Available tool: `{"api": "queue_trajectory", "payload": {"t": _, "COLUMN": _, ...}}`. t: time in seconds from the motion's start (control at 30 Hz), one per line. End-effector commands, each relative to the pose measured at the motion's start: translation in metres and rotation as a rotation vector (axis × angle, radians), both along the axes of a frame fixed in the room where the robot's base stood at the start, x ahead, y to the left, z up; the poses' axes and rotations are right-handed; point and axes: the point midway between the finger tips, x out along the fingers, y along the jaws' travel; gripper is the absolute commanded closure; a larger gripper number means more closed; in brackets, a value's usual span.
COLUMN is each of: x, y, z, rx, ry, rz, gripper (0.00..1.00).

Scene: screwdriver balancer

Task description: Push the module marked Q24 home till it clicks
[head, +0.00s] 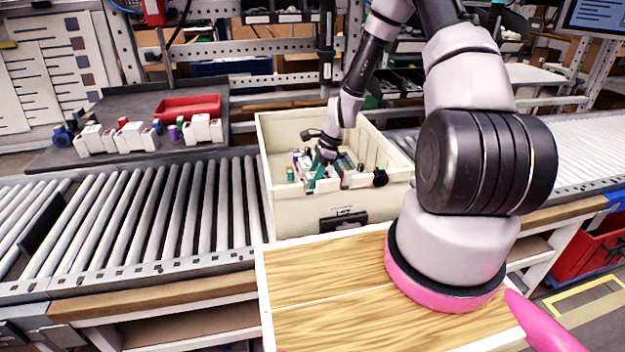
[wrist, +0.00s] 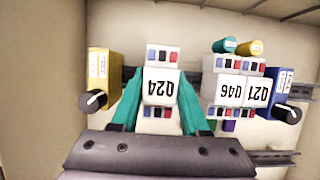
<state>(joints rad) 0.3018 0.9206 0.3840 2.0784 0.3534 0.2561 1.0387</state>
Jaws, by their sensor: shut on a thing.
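The white module marked Q24 (wrist: 162,88) is in the middle of the wrist view, its label upside down. My gripper (wrist: 160,112) has its teal fingers on both sides of the module and is shut on it. In the head view my gripper (head: 318,174) reaches down into the cream bin (head: 335,207). A dark rail (wrist: 210,82) shows in the wrist view beside the module. The Q24 module's back is hidden, so I cannot tell how it sits on the rail.
Modules Q46 (wrist: 228,92) and Q21 (wrist: 258,94) stand to the right, with a blue module (wrist: 284,84) beyond. A yellow module (wrist: 103,65) and a black knob (wrist: 93,101) are at left. Bin walls surround the arm. A red tray (head: 188,107) lies behind the roller conveyor (head: 150,210).

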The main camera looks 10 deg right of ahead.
Motion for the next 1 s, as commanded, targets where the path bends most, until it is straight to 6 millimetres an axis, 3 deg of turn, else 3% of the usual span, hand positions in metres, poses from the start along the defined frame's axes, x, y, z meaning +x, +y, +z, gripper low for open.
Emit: {"api": "queue_trajectory", "payload": {"t": 1.0, "x": 0.0001, "y": 0.0001, "z": -0.0086, "rx": 0.000, "ry": 0.000, "rz": 0.000, "gripper": 1.00}}
